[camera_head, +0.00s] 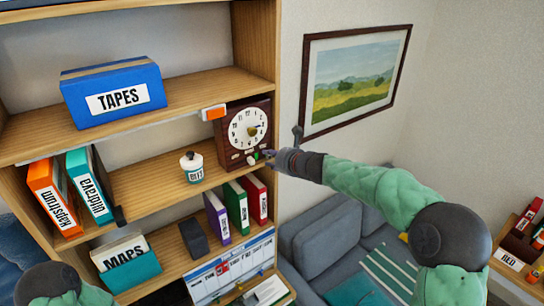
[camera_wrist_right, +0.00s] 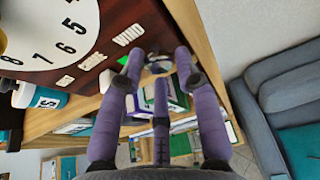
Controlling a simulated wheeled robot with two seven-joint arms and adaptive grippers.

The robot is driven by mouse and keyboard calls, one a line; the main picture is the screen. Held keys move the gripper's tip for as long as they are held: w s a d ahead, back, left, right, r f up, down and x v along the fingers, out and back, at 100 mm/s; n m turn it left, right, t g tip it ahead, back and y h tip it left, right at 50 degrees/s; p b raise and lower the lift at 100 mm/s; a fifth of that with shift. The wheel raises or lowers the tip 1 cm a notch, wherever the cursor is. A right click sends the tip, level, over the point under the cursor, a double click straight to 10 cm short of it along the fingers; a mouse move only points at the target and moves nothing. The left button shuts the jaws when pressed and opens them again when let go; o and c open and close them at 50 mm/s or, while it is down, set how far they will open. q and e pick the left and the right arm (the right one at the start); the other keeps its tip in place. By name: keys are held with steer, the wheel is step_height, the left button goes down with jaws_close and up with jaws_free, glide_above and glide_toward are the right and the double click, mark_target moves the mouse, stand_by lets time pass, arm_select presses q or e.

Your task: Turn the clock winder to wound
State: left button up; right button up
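The brown wooden clock (camera_head: 229,151) with a white dial stands on the middle shelf, near its right end. In the right wrist view its dial (camera_wrist_right: 45,30) fills the upper left, and small labels, one reading WIND (camera_wrist_right: 128,35), run along its lower front. My right gripper (camera_head: 268,155) is at the clock's lower right corner. In the right wrist view my right gripper (camera_wrist_right: 160,72) has its purple fingers spread, with a small shiny round part, perhaps the winder (camera_wrist_right: 158,66), between the tips. Contact is unclear. My left gripper is out of view.
A white labelled jar (camera_head: 192,167) stands left of the clock. An orange-and-white item (camera_head: 213,113) sits at its upper left. The blue TAPES box (camera_head: 113,90) is on the shelf above, and binders (camera_head: 237,205) stand below. A grey sofa (camera_head: 335,232) is at right.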

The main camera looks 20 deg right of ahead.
steer(key=shift+d, duration=0.1)
stand_by(0.4)
steer(key=v, duration=1.2)
steer(key=shift+f, duration=0.1)
